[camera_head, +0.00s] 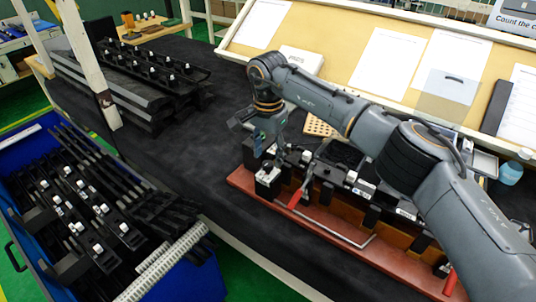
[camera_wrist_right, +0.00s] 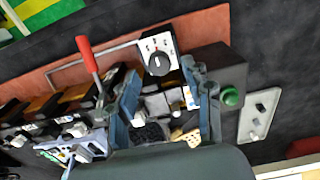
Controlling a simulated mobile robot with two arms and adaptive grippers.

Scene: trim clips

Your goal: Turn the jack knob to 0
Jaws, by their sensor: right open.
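The jack knob (camera_wrist_right: 158,62) is a round black dial on a white panel with dark marks, in the upper middle of the right wrist view. Its pointer setting is too small to read surely. In the head view the white panel (camera_head: 267,175) sits at the left end of the red-based fixture (camera_head: 330,226). My right gripper (camera_head: 268,146) is open and empty above that end of the fixture. In the right wrist view its two fingers (camera_wrist_right: 167,98) stand apart, with the knob beyond their tips and not between them. My left gripper is not in view.
A red-handled lever (camera_wrist_right: 88,56) stands beside the panel, and a green button (camera_wrist_right: 231,96) is on the fixture's end. A blue bin (camera_head: 40,250) of black trim parts is at left. Dark parts (camera_head: 150,65) lie at the back left. Dark tabletop between is clear.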

